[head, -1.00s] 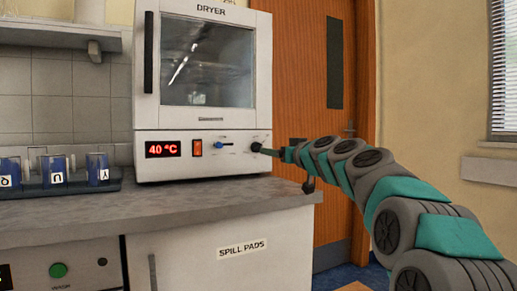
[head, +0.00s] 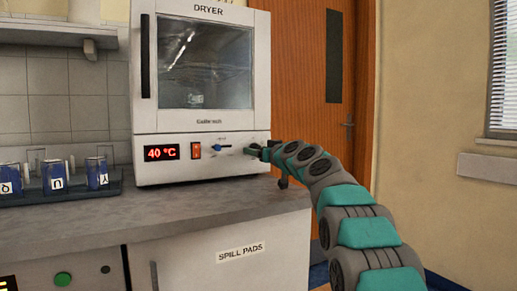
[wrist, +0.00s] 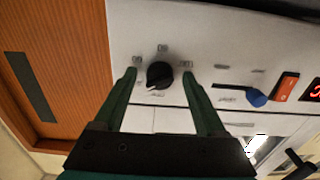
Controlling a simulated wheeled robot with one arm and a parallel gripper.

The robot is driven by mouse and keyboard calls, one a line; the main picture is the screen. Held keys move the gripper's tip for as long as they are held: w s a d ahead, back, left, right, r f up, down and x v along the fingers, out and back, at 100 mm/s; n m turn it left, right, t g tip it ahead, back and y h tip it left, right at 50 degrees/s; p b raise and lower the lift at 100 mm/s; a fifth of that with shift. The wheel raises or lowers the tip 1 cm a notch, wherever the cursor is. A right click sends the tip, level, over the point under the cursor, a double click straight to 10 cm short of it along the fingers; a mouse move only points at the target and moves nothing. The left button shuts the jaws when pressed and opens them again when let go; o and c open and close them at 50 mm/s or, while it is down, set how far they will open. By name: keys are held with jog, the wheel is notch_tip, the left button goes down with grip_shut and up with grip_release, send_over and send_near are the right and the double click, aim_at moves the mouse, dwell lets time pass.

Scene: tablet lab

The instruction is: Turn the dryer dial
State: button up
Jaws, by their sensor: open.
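The dryer (head: 202,119) is a white cabinet on the counter, with a glass door above a front control panel. In the wrist view its dial (wrist: 160,75) is a round black knob with a pale pointer line and small printed labels around it. My gripper (wrist: 160,76) is open, with one green finger on each side of the dial. Gaps show between the fingers and the dial, and I cannot tell how deep the fingertips reach. In the head view my gripper (head: 257,151) is at the right end of the panel and hides the dial.
The panel also carries a red 40 °C display (head: 161,152), an orange-red switch (head: 196,150) and a blue slider (wrist: 256,97). Blue labelled jars (head: 55,176) stand in a rack at the left. The counter (head: 200,207) before the dryer is clear. A wooden door (head: 303,75) is behind.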

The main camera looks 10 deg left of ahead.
grip_shut()
dwell(0.7)
